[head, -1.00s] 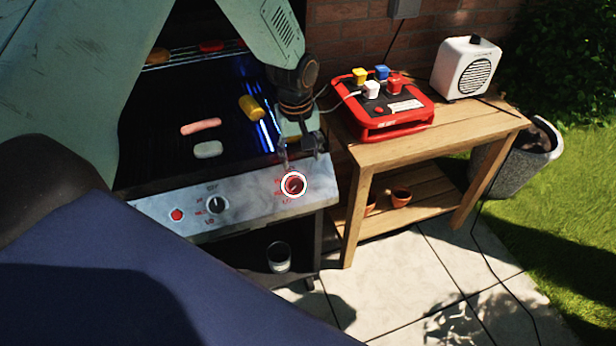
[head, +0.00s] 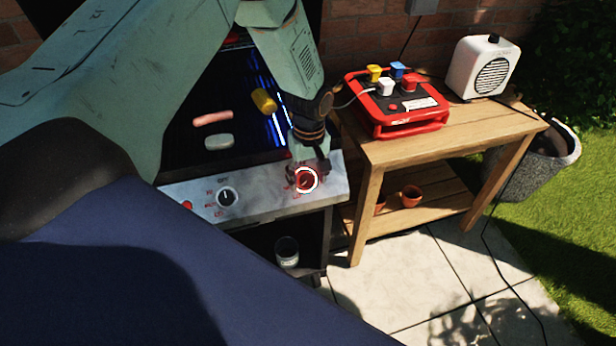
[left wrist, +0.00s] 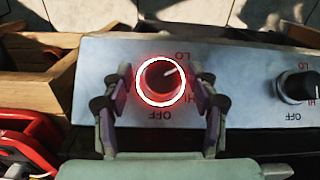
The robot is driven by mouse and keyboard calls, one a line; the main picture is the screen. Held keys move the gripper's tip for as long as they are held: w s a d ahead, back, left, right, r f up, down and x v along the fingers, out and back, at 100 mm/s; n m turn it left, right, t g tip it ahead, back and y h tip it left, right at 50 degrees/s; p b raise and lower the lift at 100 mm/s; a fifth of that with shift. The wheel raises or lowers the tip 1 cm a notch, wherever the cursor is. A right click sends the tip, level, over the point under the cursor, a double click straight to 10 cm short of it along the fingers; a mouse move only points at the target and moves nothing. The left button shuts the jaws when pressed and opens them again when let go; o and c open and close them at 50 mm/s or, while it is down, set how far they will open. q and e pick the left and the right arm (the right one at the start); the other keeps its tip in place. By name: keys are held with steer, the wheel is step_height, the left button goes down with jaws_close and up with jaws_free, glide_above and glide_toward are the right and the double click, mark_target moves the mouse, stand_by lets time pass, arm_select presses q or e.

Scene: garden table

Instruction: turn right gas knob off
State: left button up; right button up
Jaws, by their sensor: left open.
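The right gas knob (head: 306,180) is on the right part of the grill's steel front panel (head: 262,184). It has a dark red face, a white ring and a red glow. In the left wrist view the knob (left wrist: 161,82) has a pale pointer line aimed up and right, toward the LO mark, with OFF printed on the near side. My left gripper (left wrist: 162,100) is open, with one finger on each side of the knob; I cannot tell if they touch it. In the head view the left gripper (head: 306,172) reaches down over the knob. My right gripper is not in view.
The left knob (head: 227,197) and a red button (head: 187,205) are on the same panel. A sausage (head: 213,118), a pale patty (head: 219,141) and corn (head: 263,100) lie on the grill. A wooden table (head: 440,140) with a red power box (head: 398,118) stands close at right.

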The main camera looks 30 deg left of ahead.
arm_select(q)
steer(key=shift+s+r, duration=0.1)
steer(key=shift+a, duration=0.2)
steer(key=c, duration=0.3)
steer(key=shift+d, duration=0.2)
steer(key=c, duration=0.9)
